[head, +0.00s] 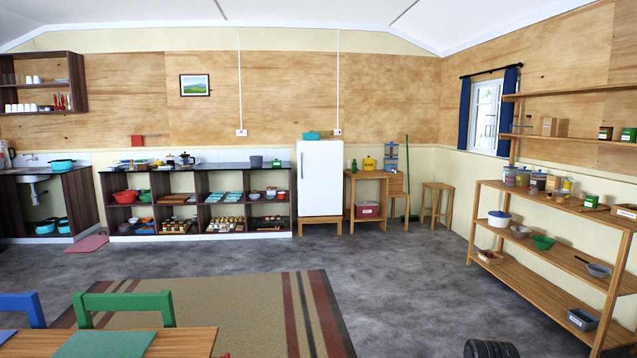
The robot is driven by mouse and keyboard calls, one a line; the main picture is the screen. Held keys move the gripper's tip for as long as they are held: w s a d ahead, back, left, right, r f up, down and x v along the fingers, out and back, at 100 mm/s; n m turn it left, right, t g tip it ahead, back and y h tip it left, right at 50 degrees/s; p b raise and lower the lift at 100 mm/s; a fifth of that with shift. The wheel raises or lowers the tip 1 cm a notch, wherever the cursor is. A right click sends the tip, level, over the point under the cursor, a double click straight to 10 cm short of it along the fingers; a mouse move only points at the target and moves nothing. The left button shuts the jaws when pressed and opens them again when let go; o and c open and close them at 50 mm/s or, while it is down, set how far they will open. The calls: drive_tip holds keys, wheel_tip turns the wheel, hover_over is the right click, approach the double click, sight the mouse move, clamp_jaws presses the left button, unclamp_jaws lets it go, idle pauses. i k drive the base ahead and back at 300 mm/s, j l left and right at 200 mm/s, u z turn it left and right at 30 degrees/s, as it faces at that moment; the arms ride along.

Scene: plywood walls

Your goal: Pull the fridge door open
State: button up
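The white fridge (321,178) stands against the far wall, a little right of the picture's middle. It rests on a low wooden stand (319,219), and a teal container (311,136) is on its top. Its door faces me and looks shut. A thin dark mark near the left edge of the door may be the handle, too small to be sure. My gripper is not in view, and nothing touches the fridge.
A dark shelf counter (205,168) stands left of the fridge, a small wooden table (369,176) right of it. Open grey floor (400,270) lies before the fridge, with a striped rug (240,300), green chair (125,302) and table at lower left. Wooden shelves (540,280) line the right.

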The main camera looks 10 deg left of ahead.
sight(320, 165)
drive_tip(key=i+u, duration=0.15)
drive_tip(key=u, duration=0.4)
drive_tip(key=i, duration=7.45)
drive_tip(key=i+j+z, duration=0.25)
drive_tip(key=i, duration=0.15)
drive_tip(key=i+j+z, duration=0.25)
drive_tip(key=i, duration=0.2)
drive_tip(key=l, duration=0.1)
